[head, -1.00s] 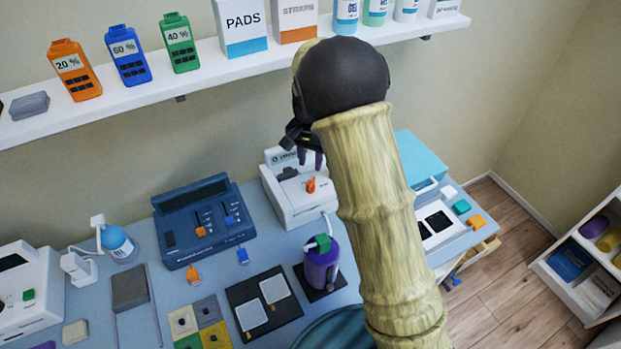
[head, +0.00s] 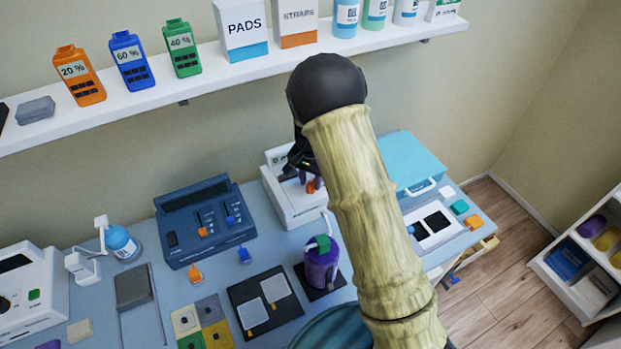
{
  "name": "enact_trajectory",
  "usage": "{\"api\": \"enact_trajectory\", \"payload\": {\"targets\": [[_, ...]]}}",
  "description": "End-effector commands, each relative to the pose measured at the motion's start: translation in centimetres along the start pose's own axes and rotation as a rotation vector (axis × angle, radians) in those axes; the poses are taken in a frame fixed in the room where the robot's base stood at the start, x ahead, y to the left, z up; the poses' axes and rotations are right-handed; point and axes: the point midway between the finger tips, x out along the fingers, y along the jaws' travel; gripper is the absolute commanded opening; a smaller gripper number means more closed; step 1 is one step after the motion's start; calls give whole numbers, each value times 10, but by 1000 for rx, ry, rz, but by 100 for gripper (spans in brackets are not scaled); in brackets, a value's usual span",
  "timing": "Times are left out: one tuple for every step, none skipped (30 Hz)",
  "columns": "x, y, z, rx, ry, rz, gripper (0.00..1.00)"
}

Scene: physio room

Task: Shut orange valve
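The orange valve (head: 311,187) is a small handle on the front of a white machine (head: 291,209) at the back of the blue table. My gripper (head: 309,180) is dark and points down at the valve. Its fingertips are at or very close to the orange handle and partly cover it. Whether they touch it, and how far apart they are, I cannot tell. My arm hides the right part of the white machine.
A purple canister (head: 322,264) with a green top stands just in front of the machine. A dark blue console (head: 205,222) is to the left, and a teal box (head: 411,163) to the right. A white shelf (head: 220,76) with bottles and boxes runs above.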

Motion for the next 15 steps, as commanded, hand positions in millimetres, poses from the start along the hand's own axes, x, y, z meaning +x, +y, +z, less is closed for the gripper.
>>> {"api": "enact_trajectory", "payload": {"targets": [[0, 0, 0, 0, 0, 0, 19], [0, 0, 0, 0, 0, 0, 13], [0, 0, 0, 0, 0, 0, 5], [0, 0, 0, 0, 0, 0, 2], [0, 0, 0, 0, 0, 0, 2], [0, 0, 0, 1, 0, 0, 2], [0, 0, -1, 1, 0, 0, 2], [0, 0, -1, 1, 0, -1, 2], [0, 1, -1, -1, 1, -1, 2], [0, 1, -1, -3, 1, -1, 2], [0, 0, -1, -6, 1, -1, 2], [0, 0, -1, -12, 2, -1, 2], [0, 0, -1, -18, 2, -1, 2], [0, 0, -1, -24, 2, 0, 2], [0, 0, -1, -35, 3, 0, 2]]}}
